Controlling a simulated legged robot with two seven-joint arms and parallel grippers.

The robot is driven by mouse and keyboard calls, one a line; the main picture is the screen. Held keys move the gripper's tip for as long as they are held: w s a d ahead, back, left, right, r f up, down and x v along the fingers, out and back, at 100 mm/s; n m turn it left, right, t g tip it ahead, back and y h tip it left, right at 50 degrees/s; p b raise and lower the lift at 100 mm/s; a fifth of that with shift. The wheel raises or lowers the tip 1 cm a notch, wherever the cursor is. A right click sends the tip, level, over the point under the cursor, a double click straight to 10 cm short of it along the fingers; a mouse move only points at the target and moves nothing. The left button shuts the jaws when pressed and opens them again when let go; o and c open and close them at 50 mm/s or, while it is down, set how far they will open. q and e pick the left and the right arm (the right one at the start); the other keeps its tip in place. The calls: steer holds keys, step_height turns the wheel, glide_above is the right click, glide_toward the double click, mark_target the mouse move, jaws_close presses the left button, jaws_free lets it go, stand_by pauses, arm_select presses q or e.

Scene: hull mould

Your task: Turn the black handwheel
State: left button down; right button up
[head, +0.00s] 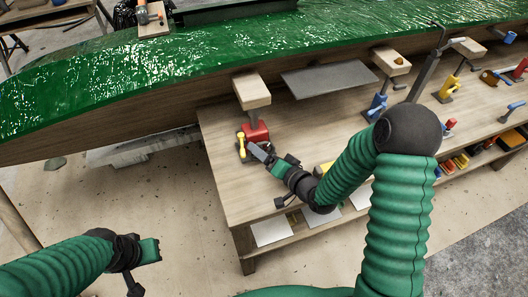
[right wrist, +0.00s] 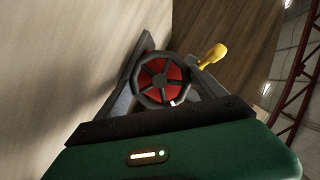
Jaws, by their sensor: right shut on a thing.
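The black handwheel (right wrist: 163,80) is a dark many-sided rim with spokes, seen face-on in front of a red body in the right wrist view. In the head view the red body (head: 256,132) sits on the wooden bench under a pale block, and the wheel is hidden there by my gripper. My right gripper (head: 257,150) reaches in from the right. In the right wrist view its two grey fingers (right wrist: 162,88) lie on either side of the wheel, shut on its rim. My left gripper (head: 150,250) hangs at the lower left, away from the bench; its fingers cannot be made out.
A yellow handle (head: 241,145) stands close beside the red body. The green hull (head: 180,62) runs over the back of the bench (head: 225,180). A grey plate (head: 328,80), blue clamp (head: 377,103) and yellow clamp (head: 447,88) are farther right. The floor at left is open.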

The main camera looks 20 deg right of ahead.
steer(key=shift+d+m, duration=0.1)
steer(key=shift+m, duration=0.4)
steer(key=shift+f, duration=0.1)
steer(key=o, duration=1)
steer(key=shift+c, duration=0.2)
steer(key=shift+o, duration=1.1)
steer(key=shift+d, duration=0.1)
